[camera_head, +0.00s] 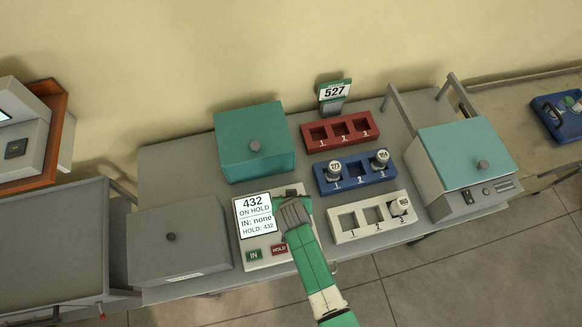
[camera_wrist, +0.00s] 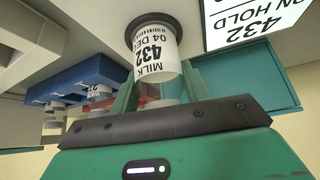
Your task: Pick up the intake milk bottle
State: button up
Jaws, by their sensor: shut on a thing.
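The milk bottle (camera_wrist: 153,52) is white, with a label reading MILK, 432 and 04 DEC, upside down in the wrist view. My gripper (camera_wrist: 160,88) is shut on its narrow end. The bottle's other end is at a dark round pad (camera_wrist: 138,20); I cannot tell whether they touch. In the head view my gripper (camera_head: 292,212) is over the intake station (camera_head: 262,262), beside its screen (camera_head: 255,215), and hides the bottle. The screen reads 432 ON HOLD, IN: none, HOLD: 432.
A teal box (camera_head: 255,143), a grey box (camera_head: 178,240) and a teal-lidded device (camera_head: 465,165) stand around. A sign (camera_head: 334,91) reads 527.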

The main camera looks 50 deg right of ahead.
jog(key=shift+r, duration=0.5)
jog(key=v, duration=0.2)
jog(key=shift+r, duration=0.45)
jog(key=s+a+r, duration=0.1)
jog(key=s+a, duration=0.6)
jog(key=s, duration=0.5)
jog(key=shift+s+a+r+b, duration=0.2)
jog(key=shift+s+a+b, duration=0.2)
jog(key=shift+b, duration=0.05)
